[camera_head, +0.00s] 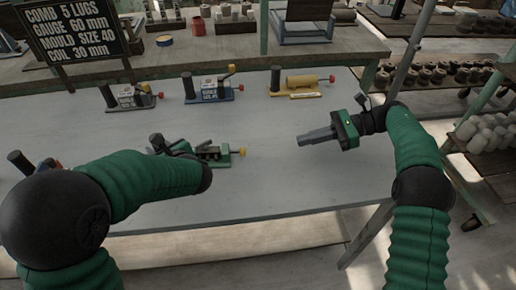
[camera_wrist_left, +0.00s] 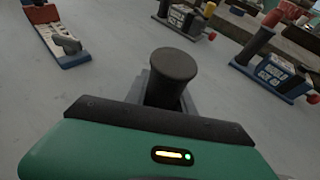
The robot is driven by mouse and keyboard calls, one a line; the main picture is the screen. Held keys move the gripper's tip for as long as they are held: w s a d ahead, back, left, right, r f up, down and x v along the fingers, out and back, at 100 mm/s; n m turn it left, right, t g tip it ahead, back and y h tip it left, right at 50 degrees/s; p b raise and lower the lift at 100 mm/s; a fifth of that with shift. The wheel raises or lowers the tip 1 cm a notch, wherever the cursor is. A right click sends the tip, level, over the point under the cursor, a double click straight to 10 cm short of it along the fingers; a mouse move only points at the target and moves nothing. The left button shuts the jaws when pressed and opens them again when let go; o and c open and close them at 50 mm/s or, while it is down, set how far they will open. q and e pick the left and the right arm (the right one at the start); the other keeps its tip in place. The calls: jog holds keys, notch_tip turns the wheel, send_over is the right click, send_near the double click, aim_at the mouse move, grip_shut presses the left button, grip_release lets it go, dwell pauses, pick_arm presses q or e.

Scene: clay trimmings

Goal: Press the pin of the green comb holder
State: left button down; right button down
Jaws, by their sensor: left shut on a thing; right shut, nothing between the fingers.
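The green comb holder (camera_head: 215,158) lies on the grey table in the head view, partly hidden by my left arm. Its pin with a yellow knob (camera_head: 240,152) sticks out at its right end. My left gripper (camera_head: 166,148) is at the holder's left end, largely hidden by its own arm. In the left wrist view it is shut around a black upright post (camera_wrist_left: 172,75), which appears to be the holder's. My right gripper (camera_head: 305,138) is shut and empty, above the table to the right of the yellow knob, fingertips pointing left and apart from it.
Behind stand a grey holder (camera_head: 130,96), a blue holder (camera_head: 210,90) and a tan holder (camera_head: 300,84). Another holder (camera_wrist_left: 56,35) shows in the left wrist view. A dark sign (camera_head: 75,30) stands at back left. The table (camera_head: 300,185) is clear around my right gripper.

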aim_at(264, 157)
jog(key=shift+a, duration=0.1)
jog(key=x, duration=0.8)
jog(key=r+x, duration=0.1)
jog(key=x, duration=0.4)
jog(key=shift+a, duration=0.55)
jog(key=shift+s+a, duration=0.2)
jog(key=shift+a, duration=1.3)
pick_arm(q)
jog(key=shift+d, duration=0.1)
pick_arm(e)
jog(key=d, duration=0.5)
jog(key=shift+w, duration=0.4)
jog(key=v, duration=0.9)
jog(key=shift+d, duration=0.2)
